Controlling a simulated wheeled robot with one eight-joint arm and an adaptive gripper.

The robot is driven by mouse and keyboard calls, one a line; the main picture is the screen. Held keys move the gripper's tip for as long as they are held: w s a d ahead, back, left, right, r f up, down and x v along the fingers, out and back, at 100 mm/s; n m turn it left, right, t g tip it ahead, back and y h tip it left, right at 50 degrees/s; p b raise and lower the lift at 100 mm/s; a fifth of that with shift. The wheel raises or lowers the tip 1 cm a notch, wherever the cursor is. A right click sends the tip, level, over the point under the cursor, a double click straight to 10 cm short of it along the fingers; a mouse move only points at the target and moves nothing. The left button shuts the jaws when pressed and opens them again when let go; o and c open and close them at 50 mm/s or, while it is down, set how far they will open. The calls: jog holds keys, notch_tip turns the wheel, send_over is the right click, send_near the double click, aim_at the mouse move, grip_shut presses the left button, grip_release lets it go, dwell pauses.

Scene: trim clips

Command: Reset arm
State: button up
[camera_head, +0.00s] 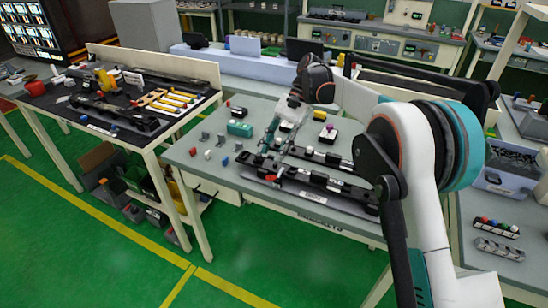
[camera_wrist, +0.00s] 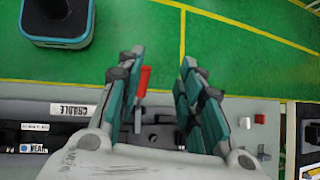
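My gripper (camera_wrist: 160,64) is open in the wrist view, its two teal-and-black fingers well apart. In the head view my gripper (camera_head: 268,146) points down over the work table, close above the black trim parts. A red clip (camera_wrist: 143,82) shows between the fingers in the wrist view, beside the left finger and not gripped. A red clip (camera_head: 271,178) also shows on the front black trim (camera_head: 325,182) in the head view. I cannot tell whether the fingertips touch anything.
The table (camera_head: 215,170) holds small red, white, blue and grey pieces at its left. A teal box (camera_head: 240,128) stands behind them. A side table (camera_head: 60,95) with yellow-handled tools is at the left. Green floor (camera_head: 240,240) is clear in front.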

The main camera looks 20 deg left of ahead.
jog(key=shift+r, duration=0.1)
dwell(0.4)
jog(key=w+d+r+m+t+y, duration=0.1)
jog(key=w+d+r+t, duration=0.15)
jog(key=d, duration=0.55)
jog(key=w+d+r+m+t, duration=0.1)
jog(key=w+d+r+t, duration=0.15)
jog(key=d, duration=0.45)
jog(key=s+d+r+t, duration=0.1)
jog(key=s+d+r, duration=0.15)
jog(key=d, duration=0.25)
jog(key=s+d+r+t, duration=0.1)
jog(key=s+d+r, duration=0.15)
jog(key=d, duration=0.35)
jog(key=s+d+f+n+t+h, duration=0.1)
jog(key=s+d+t, duration=0.3)
jog(key=s+d, duration=0.6)
jog(key=s+d+f+n+t+h, duration=0.2)
jog(key=s+d+f+t, duration=0.2)
jog(key=s+d, duration=0.6)
jog(key=shift+s+h+b, duration=0.3)
jog(key=shift+s+h, duration=0.1)
jog(key=shift+s, duration=0.7)
